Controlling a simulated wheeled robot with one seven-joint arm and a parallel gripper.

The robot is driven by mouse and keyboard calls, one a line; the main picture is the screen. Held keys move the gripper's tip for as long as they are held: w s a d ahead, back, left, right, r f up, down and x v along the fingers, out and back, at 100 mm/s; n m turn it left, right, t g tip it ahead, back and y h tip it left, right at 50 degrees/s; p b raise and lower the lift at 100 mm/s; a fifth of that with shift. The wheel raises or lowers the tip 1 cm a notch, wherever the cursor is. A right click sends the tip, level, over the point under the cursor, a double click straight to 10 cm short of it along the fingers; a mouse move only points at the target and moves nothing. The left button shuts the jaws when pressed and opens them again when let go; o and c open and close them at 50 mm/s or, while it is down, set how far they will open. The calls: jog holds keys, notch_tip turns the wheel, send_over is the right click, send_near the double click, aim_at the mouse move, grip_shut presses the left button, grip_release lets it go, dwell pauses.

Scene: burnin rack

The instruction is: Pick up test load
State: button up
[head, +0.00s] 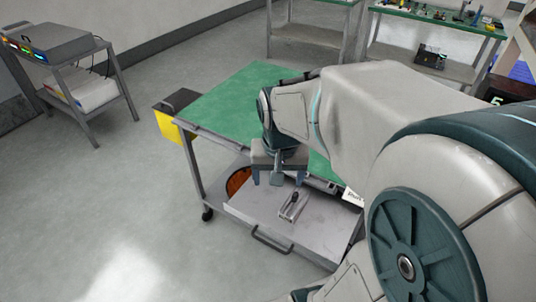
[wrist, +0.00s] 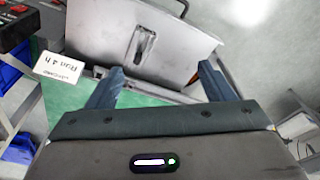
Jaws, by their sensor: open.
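My gripper (head: 277,178) hangs over the front edge of the green-topped cart (head: 235,95), fingers pointing down, open and empty.
A white card reading "Run 4 h" (wrist: 58,68) is beside the drawer. A yellow and black box (head: 172,122) hangs at the cart's left side. A cart with a grey instrument (head: 50,42) stands far left, benches (head: 440,25) at the back. The left floor is clear.

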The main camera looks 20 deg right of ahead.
aim_at(296, 193)
jog(key=w+d+f+m+g, duration=0.2)
jog(key=w+d+f+m, duration=0.4)
jog(key=d+f, duration=0.15)
jog(key=shift+y, duration=0.3)
jog(key=f, duration=0.2)
jog(key=f+b, duration=0.1)
jog(key=f, duration=0.2)
jog(key=d+f, duration=0.1)
jog(key=f, duration=0.1)
jog(key=shift+w+f, duration=0.1)
jog(key=shift+f, duration=0.25)
jog(key=shift+f+b, duration=0.3)
jog(key=shift+f, duration=2.55)
jog(key=c, duration=1)
jog(key=shift+c, duration=0.9)
jog(key=shift+r, duration=0.15)
